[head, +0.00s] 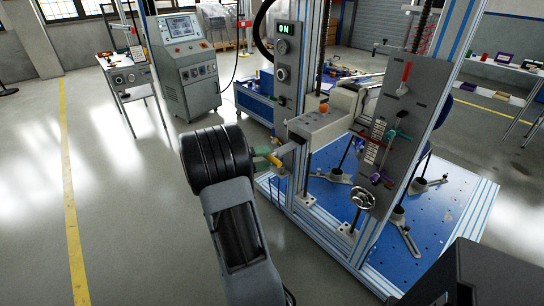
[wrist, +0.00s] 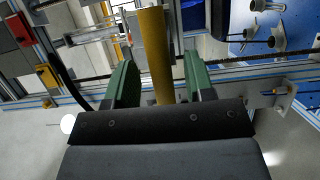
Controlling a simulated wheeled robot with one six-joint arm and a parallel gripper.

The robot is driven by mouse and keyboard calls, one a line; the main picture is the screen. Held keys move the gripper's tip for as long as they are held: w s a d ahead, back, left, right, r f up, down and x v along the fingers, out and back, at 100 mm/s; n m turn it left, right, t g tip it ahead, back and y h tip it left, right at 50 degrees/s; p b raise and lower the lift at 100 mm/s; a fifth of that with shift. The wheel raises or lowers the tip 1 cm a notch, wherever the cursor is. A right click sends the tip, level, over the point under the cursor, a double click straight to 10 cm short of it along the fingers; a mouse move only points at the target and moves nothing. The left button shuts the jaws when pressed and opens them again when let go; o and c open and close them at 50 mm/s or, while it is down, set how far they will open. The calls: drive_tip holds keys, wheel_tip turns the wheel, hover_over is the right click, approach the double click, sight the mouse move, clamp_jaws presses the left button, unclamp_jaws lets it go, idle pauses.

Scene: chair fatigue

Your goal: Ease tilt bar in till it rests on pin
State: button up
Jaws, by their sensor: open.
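My gripper (wrist: 160,85) is open, with one green finger on each side of a yellow bar (wrist: 153,45) in the wrist view. Gaps show between the bar and both fingers. The bar's lower end is hidden behind the dark gripper body. In the head view my gripper (head: 268,156) is at the left side of the test frame, partly hidden by my black wrist. A short yellow piece (head: 275,162) shows beside it. The yellow bar may be the tilt bar; I cannot be sure. I cannot make out the pin.
The metal test frame (head: 300,110) stands on a blue base plate (head: 455,210). A grey panel (head: 402,100) with coloured levers and a handwheel (head: 362,198) are on its right side. A control console (head: 187,75) stands behind. The floor at left is clear.

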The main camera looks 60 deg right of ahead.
sight(284, 148)
drive_tip(key=shift+x, duration=1.5)
drive_tip(key=shift+a, duration=0.1)
clamp_jaws()
